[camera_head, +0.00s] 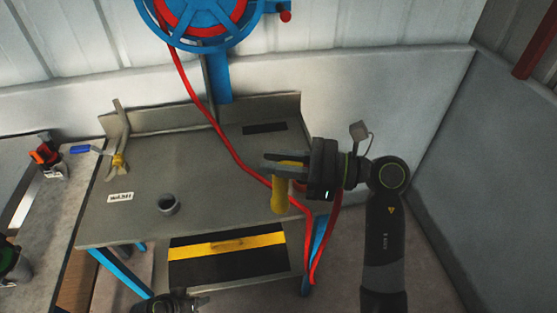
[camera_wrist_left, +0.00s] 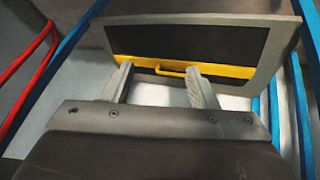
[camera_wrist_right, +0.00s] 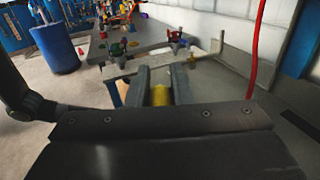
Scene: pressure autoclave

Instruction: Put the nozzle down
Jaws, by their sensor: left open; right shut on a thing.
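My right gripper (camera_head: 284,166) is shut on the yellow nozzle (camera_head: 280,196), which hangs down from the fingers over the right front part of the grey metal table (camera_head: 225,180). The red hose (camera_head: 222,135) runs from the blue reel to the held nozzle and loops below the table's right edge. In the right wrist view the yellow nozzle (camera_wrist_right: 160,95) shows between the two fingers. My left gripper (camera_wrist_left: 160,85) is open and empty, low in front of the table, facing the yellow handle (camera_wrist_left: 172,70) of a panel under the table.
The blue hose reel (camera_head: 205,18) hangs on the wall behind. The table middle is clear. Another bench (camera_head: 50,210) stands at left.

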